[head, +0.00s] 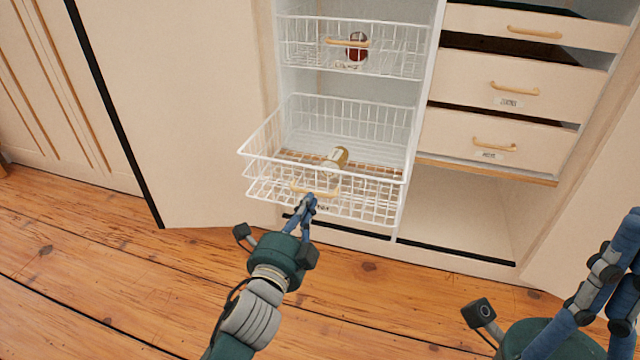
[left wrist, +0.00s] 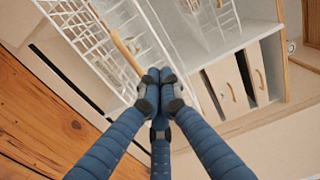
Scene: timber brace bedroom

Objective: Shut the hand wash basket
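The lower white wire basket (head: 262,140) is pulled out of the cabinet, with a wooden handle (head: 325,191) on its front. A bottle with a gold-brown body and pale label (head: 336,158) lies inside. My left gripper (head: 308,203) is at the basket's front, by the handle, its fingers drawn together. The left wrist view shows the handle (left wrist: 126,52) running to the closed fingertips (left wrist: 158,82); I cannot tell if they touch it. My right gripper (head: 612,268) is at the right edge, partly cut off.
An upper wire basket (head: 395,50) holds a dark red item (head: 357,47). Drawers with wooden handles (head: 490,136) stand to the right, some pulled out a little. A cabinet door (head: 165,110) stands open at left. The wooden floor (head: 90,270) in front is clear.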

